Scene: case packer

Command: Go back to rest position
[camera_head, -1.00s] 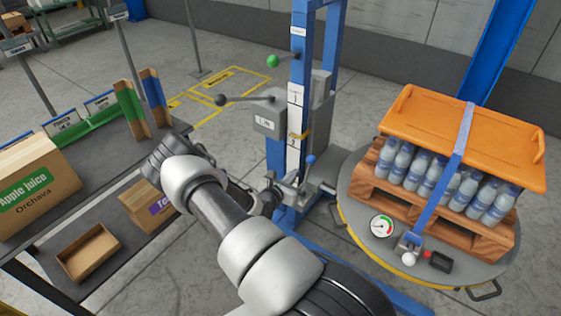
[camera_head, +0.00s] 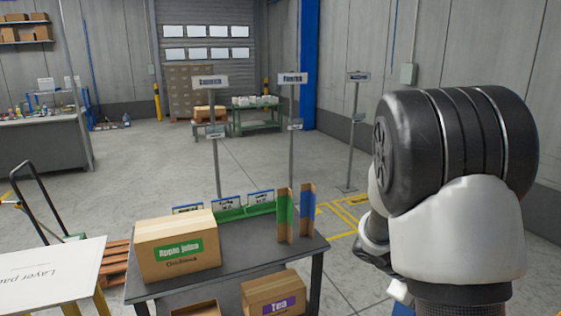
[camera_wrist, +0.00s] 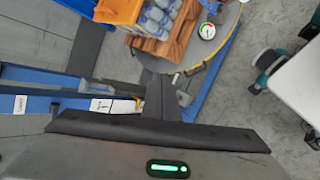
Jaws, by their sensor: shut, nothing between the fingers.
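My gripper (camera_wrist: 162,96) shows in the wrist view as a dark body with a green light and narrow fingers together at its front. Nothing is held between them. Below it in that view are the blue lift column (camera_wrist: 60,88) and the round turntable (camera_wrist: 228,22). In the head view my arm stands folded up at the right, and its bulk hides part of the floor and wall. My gripper itself is hidden in the head view.
A dark table (camera_head: 235,262) holds an apple juice carton (camera_head: 178,247), with a Tea box (camera_head: 272,294) lower down. Sign posts (camera_head: 292,140) stand behind it. A pallet truck (camera_head: 40,205) is at the left. Open floor (camera_head: 160,165) lies beyond the table.

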